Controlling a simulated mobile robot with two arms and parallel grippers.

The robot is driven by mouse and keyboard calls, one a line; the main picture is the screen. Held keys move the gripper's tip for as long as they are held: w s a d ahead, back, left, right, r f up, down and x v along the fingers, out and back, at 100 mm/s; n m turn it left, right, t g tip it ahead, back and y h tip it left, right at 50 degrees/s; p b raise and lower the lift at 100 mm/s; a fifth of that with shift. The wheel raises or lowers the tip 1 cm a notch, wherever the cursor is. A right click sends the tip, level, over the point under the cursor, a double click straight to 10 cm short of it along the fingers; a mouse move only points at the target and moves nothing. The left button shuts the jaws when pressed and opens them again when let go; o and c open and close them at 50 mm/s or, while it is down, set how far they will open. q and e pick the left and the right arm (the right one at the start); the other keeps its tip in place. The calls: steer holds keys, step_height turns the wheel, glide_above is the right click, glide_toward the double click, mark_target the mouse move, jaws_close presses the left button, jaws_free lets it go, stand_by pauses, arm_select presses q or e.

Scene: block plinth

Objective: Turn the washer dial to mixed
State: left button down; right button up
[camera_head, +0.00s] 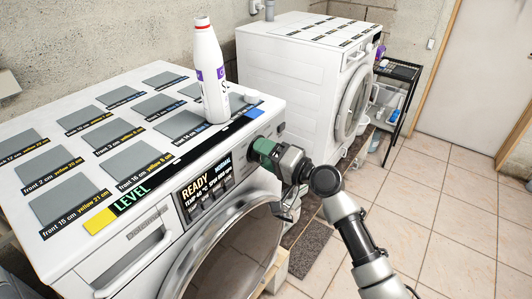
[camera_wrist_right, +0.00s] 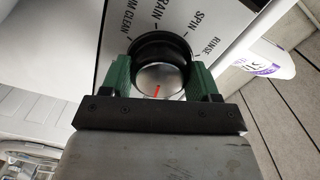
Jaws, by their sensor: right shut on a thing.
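The near white washer (camera_head: 274,110) has its control panel facing right in the head view. My right gripper (camera_head: 264,149) has green fingers and is at the panel's right part. In the right wrist view, my right gripper (camera_wrist_right: 163,82) is shut on the washer dial (camera_wrist_right: 158,74), one green finger on each side. The dial has a dark rim and a silver face with a short red mark pointing toward the bottom of the picture. Labels reading rinse, spin, and partly hidden drain and clean show around its upper side. I cannot read the other labels. My left gripper is not in view.
A white bottle (camera_head: 211,75) stands on the washer top near the dial. Grey squares with printed labels cover the top. The display (camera_head: 205,187) reads ready and normal. A second white machine (camera_head: 290,75) and black shelf (camera_head: 399,70) stand behind. The tiled floor at right is clear.

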stand_by(0.5)
steer(key=o, duration=0.9)
steer(key=b+v, duration=0.3)
steer(key=v, duration=0.7)
steer(key=shift+s+d, duration=0.2)
steer(key=shift+d, duration=0.15)
